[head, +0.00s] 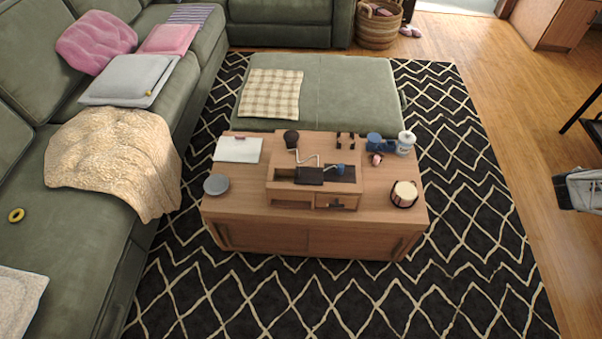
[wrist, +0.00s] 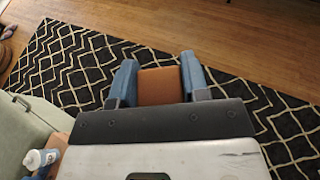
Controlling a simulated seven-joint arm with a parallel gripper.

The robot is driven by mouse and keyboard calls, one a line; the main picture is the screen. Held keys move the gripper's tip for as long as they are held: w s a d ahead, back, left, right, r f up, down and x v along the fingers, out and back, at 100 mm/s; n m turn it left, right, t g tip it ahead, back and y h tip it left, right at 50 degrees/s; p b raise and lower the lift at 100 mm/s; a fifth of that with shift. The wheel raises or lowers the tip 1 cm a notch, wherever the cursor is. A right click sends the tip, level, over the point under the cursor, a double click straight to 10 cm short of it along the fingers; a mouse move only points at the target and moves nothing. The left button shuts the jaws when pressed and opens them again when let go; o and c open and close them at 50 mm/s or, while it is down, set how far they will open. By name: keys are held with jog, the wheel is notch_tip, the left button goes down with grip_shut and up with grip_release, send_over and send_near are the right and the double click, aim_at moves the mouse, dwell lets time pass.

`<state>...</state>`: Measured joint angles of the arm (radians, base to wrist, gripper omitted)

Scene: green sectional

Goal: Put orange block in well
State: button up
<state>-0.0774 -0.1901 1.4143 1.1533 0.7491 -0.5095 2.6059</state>
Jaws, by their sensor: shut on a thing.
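The orange block (wrist: 160,86) is between the two blue fingers of my gripper (wrist: 158,62) in the wrist view. The fingers are shut on its sides, over the floor and patterned rug. The block's lower part is hidden behind the dark gripper edge. In the head view a grey and white piece at the right edge looks like part of my arm; the block cannot be made out there. A wooden box (head: 290,188) on the wooden coffee table (head: 245,213) has dark recesses (head: 309,175) in its top. I cannot tell which is the well.
The table also holds a grey disc (head: 216,185), a white pad (head: 237,150), blue mugs (head: 374,142), a white bottle (head: 406,143) and a round cream-topped container (head: 404,194). A green ottoman (head: 340,90) stands behind, a green sofa at left. Floor at right is mostly open.

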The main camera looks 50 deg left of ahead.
jog(key=s+a+f+n+y, duration=0.2)
jog(key=s+a+f, duration=0.35)
jog(key=a, duration=0.85)
jog(key=s+a+f+n+y, duration=0.25)
jog(key=s+a, duration=0.65)
jog(key=a, duration=0.5)
jog(key=s+a+f+n+y, duration=0.25)
jog(key=s+a, duration=0.45)
jog(key=a, duration=0.7)
jog(key=s+a+f+n+g+y, duration=0.1)
jog(key=s+a+f+y, duration=0.1)
jog(key=s+a, duration=0.5)
jog(key=s+a+f+n+g+y, duration=0.1)
jog(key=s+a, duration=0.5)
jog(key=s, duration=1.2)
jog(key=s+a+f+n+g+y, duration=0.1)
jog(key=s+a+f+n+y, duration=0.2)
jog(key=s, duration=1)
jog(key=a+f, duration=0.2)
jog(key=a, duration=0.2)
jog(key=shift+s+a+y, duration=0.3)
jog(key=shift+a, duration=0.05)
send_over(285, 167)
jog(key=s+d, duration=0.2)
jog(key=d, duration=0.1)
jog(key=shift+f, duration=0.65)
